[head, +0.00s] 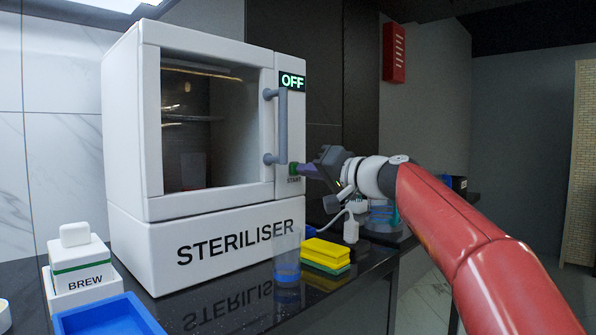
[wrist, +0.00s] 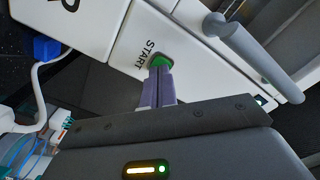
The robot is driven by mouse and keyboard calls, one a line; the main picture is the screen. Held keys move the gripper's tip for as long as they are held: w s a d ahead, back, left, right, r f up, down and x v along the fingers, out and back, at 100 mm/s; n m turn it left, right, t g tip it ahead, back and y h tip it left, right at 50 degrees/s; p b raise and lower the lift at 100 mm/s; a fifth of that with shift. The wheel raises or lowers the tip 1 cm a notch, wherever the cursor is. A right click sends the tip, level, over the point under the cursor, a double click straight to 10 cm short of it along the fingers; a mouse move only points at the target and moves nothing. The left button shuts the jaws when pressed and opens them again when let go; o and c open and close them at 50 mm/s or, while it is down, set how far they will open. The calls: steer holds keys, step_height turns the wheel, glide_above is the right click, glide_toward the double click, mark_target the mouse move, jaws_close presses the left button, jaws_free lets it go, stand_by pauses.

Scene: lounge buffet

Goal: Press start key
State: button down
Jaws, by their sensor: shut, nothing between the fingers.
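The white steriliser (head: 200,140) stands on the dark counter with its door closed, and its display (head: 292,81) reads OFF. The green start key (head: 294,169) is on the right front panel, below the door handle (head: 275,125). In the wrist view the green key (wrist: 160,61) shows beside the word START. My gripper (head: 300,170) is shut and empty. Its purple fingertips (wrist: 160,72) are right at the key and cover part of it. I cannot tell whether they touch it or are just short of it.
A yellow and green sponge (head: 326,253) and a clear cup with blue at its base (head: 287,262) stand in front of the steriliser. A blue tray (head: 105,318) and a BREW box (head: 80,262) are at left.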

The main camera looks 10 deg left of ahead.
steer(key=shift+w+a+p, duration=0.3)
steer(key=shift+w+a, duration=0.1)
steer(key=shift+a, duration=0.05)
stand_by(0.3)
steer(key=b+v, duration=0.4)
steer(key=v, duration=0.2)
stand_by(0.3)
stand_by(0.4)
